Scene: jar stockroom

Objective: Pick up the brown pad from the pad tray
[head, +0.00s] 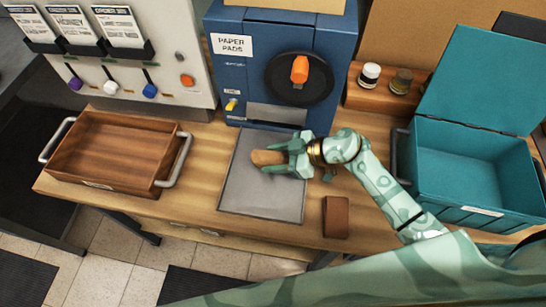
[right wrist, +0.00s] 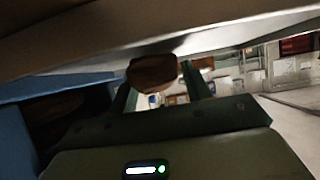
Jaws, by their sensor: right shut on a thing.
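The brown pad (head: 266,157), rounded and light brown, is between the fingers of my right gripper (head: 280,158) in the head view. The gripper is shut on it, over the upper part of the flat grey pad tray (head: 262,196). I cannot tell whether the pad still touches the tray. In the right wrist view the pad (right wrist: 152,72) shows dark brown at the fingertips of my right gripper (right wrist: 160,82). My left gripper is not in view.
The blue paper pads machine (head: 235,75) stands behind the tray. A wooden crate (head: 110,180) is at left, an open teal box (head: 470,205) at right. A dark brown block (head: 336,217) lies right of the tray. Two small jars (head: 369,75) (head: 401,81) stand at the back.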

